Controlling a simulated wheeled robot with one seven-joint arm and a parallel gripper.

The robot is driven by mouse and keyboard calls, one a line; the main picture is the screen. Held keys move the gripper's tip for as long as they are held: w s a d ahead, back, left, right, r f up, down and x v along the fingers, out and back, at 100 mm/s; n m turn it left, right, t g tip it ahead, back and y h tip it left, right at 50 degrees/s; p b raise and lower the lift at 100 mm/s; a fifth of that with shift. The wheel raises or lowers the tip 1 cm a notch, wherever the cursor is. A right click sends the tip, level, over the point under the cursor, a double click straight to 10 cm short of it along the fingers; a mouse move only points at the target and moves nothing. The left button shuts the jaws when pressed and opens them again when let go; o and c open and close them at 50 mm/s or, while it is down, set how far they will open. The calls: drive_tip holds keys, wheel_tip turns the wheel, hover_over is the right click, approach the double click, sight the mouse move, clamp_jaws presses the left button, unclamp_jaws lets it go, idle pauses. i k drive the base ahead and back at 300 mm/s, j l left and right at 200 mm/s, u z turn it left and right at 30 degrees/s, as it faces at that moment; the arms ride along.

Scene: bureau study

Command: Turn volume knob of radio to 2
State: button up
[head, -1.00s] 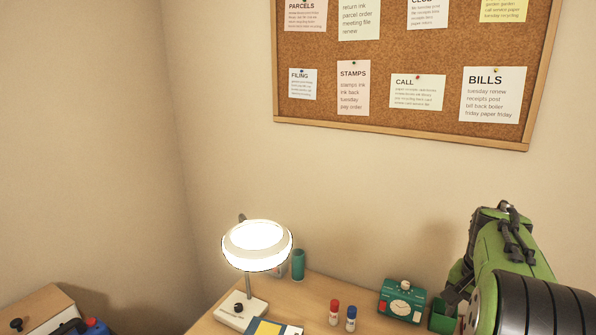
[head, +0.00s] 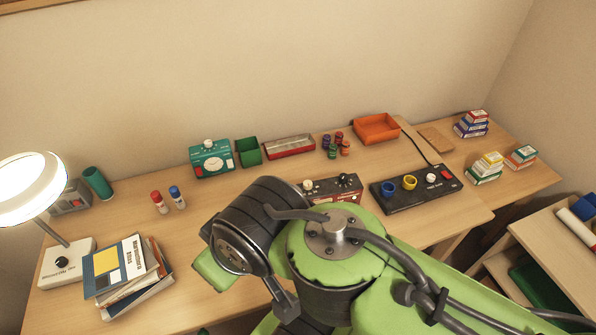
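A low reddish-brown device with a pale knob and dark knobs (head: 335,187) stands at the middle of the desk and looks like the radio. My arm covers its lower left part. Its knob markings are too small to read. A teal box with a round white dial and a white top knob (head: 211,159) stands further left against the wall; I cannot tell for sure what it is. My green and black arm fills the lower middle of the head view. My gripper does not show.
A black warmer plate (head: 416,189) holds blue and yellow rings or mugs, right of the reddish device. The lit lamp (head: 66,262) and stacked books (head: 128,272) stand left. An orange tray (head: 377,128) sits at the back. The desk's left middle is mostly clear.

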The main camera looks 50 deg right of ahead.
sight(344, 178)
drive_tip(key=z, duration=2)
